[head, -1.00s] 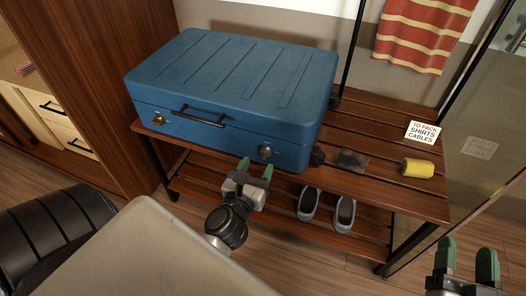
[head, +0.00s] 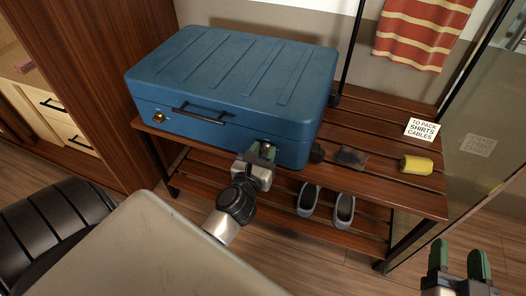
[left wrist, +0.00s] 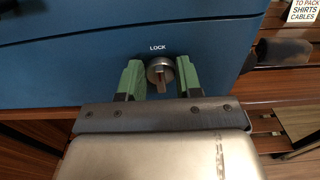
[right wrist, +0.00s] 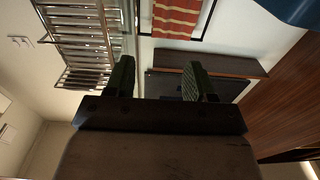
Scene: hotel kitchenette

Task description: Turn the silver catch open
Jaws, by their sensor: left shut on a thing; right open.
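The blue suitcase (head: 235,85) lies closed on the wooden rack. The silver catch (left wrist: 160,70) is on its front face, at the right, under the word LOCK. It is a round knob with a flat tab that points down, slightly tilted. My left gripper (head: 261,151) is at the suitcase front, shut on the catch, with one green finger on each side of it in the left wrist view (left wrist: 159,84). In the head view the fingers mostly hide the catch. My right gripper (head: 458,258) is open and empty, away from the suitcase at the lower right.
A brass catch (head: 158,118) and black handle (head: 203,114) are on the suitcase front. A dark flat item (head: 351,157), yellow roll (head: 417,164) and note card (head: 422,129) lie on the rack (head: 395,190). Grey shoes (head: 309,199) are on the lower shelf. A glass panel stands right.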

